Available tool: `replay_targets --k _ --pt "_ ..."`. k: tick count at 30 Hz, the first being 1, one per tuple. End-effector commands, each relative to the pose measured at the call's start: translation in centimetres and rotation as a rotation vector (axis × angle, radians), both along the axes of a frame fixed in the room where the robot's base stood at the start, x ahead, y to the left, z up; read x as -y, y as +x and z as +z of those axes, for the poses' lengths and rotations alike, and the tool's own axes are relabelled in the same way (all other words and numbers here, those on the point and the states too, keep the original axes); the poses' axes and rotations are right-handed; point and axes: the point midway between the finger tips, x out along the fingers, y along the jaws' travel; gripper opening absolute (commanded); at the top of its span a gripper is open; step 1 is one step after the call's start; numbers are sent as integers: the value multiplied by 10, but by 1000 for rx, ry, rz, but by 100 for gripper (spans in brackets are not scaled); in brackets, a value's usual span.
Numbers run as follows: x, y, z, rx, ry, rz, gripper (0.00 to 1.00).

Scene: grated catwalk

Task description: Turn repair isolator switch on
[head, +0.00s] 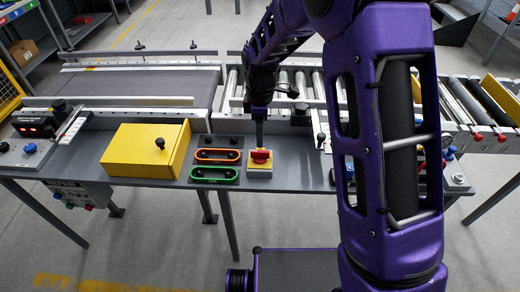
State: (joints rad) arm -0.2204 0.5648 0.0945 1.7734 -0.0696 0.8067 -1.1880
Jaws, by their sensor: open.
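A red rotary knob (260,156) sits on a small yellow switch box (259,170) on the grey bench top. It looks like an isolator switch, but I cannot read a label on it. My gripper (259,143) points down just behind and above the red knob. It is open and holds nothing that I can see. The fingertips are small, and I cannot tell whether they touch the knob. The knob's exact angle is also unclear.
Orange (217,156) and green (214,174) handled strips and a yellow box (146,150) lie left of the switch. A grey control box (77,192) with lettering and buttons hangs under the bench's left end. A belt conveyor (140,83) and rollers (300,85) lie behind.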

Motion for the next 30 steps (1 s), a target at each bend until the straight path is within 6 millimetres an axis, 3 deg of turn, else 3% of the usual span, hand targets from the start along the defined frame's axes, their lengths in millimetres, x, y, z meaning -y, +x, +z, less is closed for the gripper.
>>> replay_targets --k 3,9,15,23,30 --pt "0 -1 -29 -5 -2 2 45" --pt "0 0 -57 -2 -1 1 45" --pt "0 0 -68 0 0 1 45" --pt "0 0 -68 0 0 0 45" --pt "0 0 -68 0 0 0 2"
